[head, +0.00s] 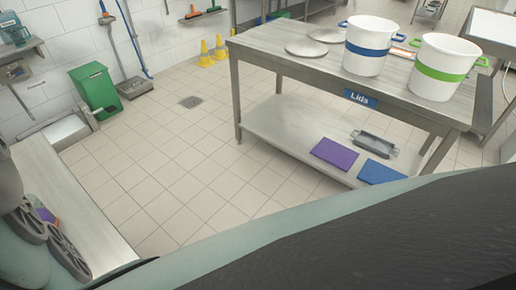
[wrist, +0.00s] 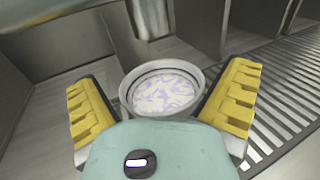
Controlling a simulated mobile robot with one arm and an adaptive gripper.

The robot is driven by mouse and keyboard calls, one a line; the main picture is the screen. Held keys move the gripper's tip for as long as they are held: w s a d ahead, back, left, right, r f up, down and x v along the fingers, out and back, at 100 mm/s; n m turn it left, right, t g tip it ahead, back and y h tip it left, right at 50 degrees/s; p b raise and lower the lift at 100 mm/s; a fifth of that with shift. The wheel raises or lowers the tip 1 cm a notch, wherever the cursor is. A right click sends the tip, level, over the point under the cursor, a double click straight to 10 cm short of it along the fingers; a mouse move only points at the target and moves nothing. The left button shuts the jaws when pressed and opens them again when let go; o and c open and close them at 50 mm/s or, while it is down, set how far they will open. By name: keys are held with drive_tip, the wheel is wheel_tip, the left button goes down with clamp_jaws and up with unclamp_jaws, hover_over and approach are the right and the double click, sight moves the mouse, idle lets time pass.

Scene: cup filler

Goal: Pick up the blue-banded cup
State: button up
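In the wrist view a round, pale-rimmed cup (wrist: 122,88) with white and purple patterned contents stands upright between my fingers. I see it from above, and no blue band shows on it. My gripper (wrist: 168,88) has two yellow ridged fingers spread wide, one on each side of the cup. Small gaps seem to lie between fingers and rim, but contact lower down is hidden by my gripper's teal body. In the head view, a large white bucket with a blue band (head: 367,54) stands on the steel table.
In the wrist view a slotted metal grate (wrist: 285,75) lies at right, and metal walls stand behind. A pale object (wrist: 152,18) is behind the cup.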

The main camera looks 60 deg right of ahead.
drive_tip(key=c, duration=1.1)
drive_tip(key=shift+r, duration=0.1)
drive_tip(key=shift+c, duration=0.2)
